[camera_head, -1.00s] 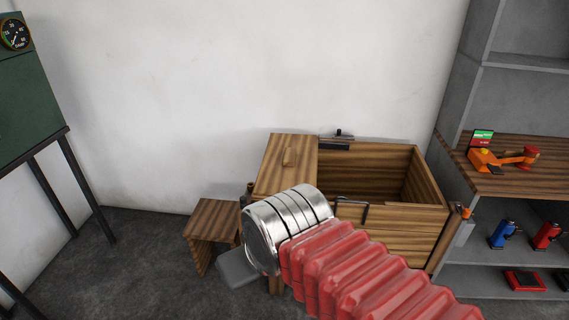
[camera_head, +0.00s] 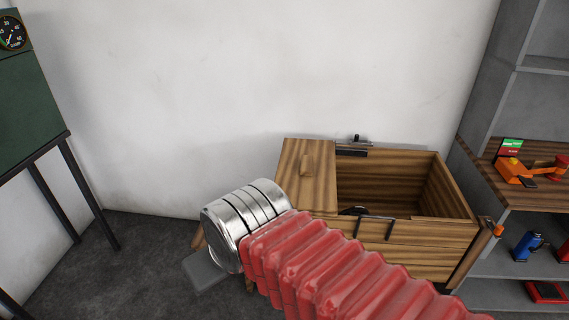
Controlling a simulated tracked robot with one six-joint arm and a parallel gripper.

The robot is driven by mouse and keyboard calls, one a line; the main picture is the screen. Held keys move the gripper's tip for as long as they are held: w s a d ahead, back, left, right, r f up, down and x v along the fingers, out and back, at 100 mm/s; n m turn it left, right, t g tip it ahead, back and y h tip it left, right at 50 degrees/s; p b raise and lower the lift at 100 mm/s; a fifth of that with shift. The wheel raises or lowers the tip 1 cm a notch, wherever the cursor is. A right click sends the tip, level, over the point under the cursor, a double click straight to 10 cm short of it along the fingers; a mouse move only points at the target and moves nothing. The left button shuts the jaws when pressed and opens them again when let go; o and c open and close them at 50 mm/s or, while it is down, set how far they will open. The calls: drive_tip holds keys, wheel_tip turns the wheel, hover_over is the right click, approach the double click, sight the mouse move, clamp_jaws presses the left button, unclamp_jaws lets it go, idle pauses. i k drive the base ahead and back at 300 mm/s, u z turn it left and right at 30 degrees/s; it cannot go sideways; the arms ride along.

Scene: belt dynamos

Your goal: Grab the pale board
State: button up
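I see no board that I can clearly name as the pale one. My arm, a red ribbed sleeve ending in a silver ringed cylinder, reaches in from the lower right. A flat grey piece at its end, which looks like part of my gripper (camera_head: 205,272), points down to the lower left over the dark floor. The cylinder hides the rest of the gripper, so its opening and anything in it cannot be made out.
A wooden chest (camera_head: 430,238) with an open compartment stands right of my arm. A small wooden stool (camera_head: 198,238) is mostly hidden behind the cylinder. A grey shelf (camera_head: 490,100) stands at right, a dark-legged green panel (camera_head: 32,105) at left. Floor between is clear.

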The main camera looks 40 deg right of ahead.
sight(306, 173)
drive_tip(key=i, duration=1.35)
drive_tip(key=z, duration=0.55)
